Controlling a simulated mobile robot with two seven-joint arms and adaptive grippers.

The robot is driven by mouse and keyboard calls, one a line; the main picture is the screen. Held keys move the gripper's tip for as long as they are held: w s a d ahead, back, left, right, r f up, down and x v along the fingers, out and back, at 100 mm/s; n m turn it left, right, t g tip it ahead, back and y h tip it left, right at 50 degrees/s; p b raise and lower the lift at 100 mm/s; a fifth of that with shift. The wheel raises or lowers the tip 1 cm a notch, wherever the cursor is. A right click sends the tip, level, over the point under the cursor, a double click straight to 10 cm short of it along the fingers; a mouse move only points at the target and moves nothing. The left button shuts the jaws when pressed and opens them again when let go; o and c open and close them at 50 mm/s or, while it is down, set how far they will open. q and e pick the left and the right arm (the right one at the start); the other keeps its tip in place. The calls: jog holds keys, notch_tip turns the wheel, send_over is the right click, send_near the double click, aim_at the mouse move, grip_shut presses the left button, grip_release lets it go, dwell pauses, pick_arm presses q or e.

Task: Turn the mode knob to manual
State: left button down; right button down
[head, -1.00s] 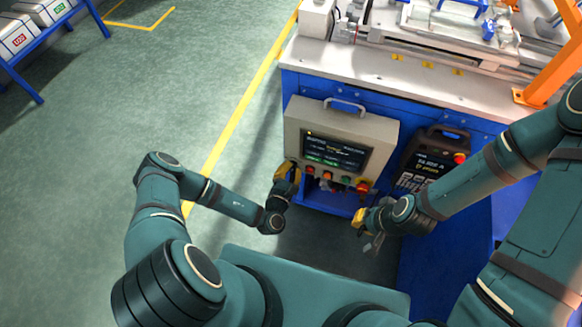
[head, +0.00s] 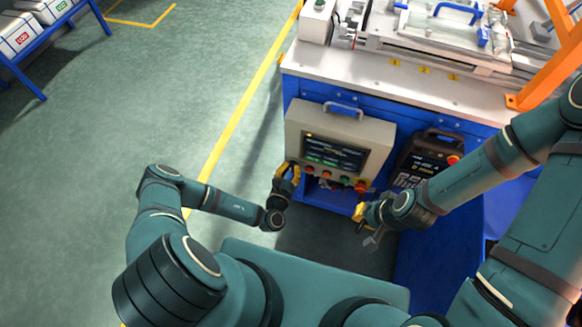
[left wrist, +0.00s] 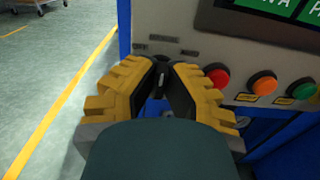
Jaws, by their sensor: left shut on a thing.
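The control panel (head: 376,137) is a beige box with a lit screen and a row of controls along its lower edge. My left gripper (head: 290,166) is at the panel's lower left corner, left of the buttons. In the left wrist view, its yellow-padded fingers are shut around the dark mode knob (left wrist: 163,72), which sits left of the red button (left wrist: 218,76). The fingers hide the knob's sides. My right gripper (head: 360,212) is below the panel's right end, apart from it; its finger gap is unclear.
Orange (left wrist: 263,82) and green (left wrist: 302,88) buttons follow to the right on the panel. A black handheld unit (head: 424,160) hangs right of the panel on the blue cabinet. Floor left of the cabinet is clear, with a yellow line.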

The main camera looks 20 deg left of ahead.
pick_arm(q)
jog(key=shift+w+r, duration=0.15)
jog(key=shift+r, duration=0.05)
dwell(0.3)
jog(key=c, duration=1)
grip_release()
jog(key=shift+f, duration=0.1)
jog(key=shift+c, duration=0.2)
jog(key=s, duration=1.2)
jog(key=shift+a, duration=0.2)
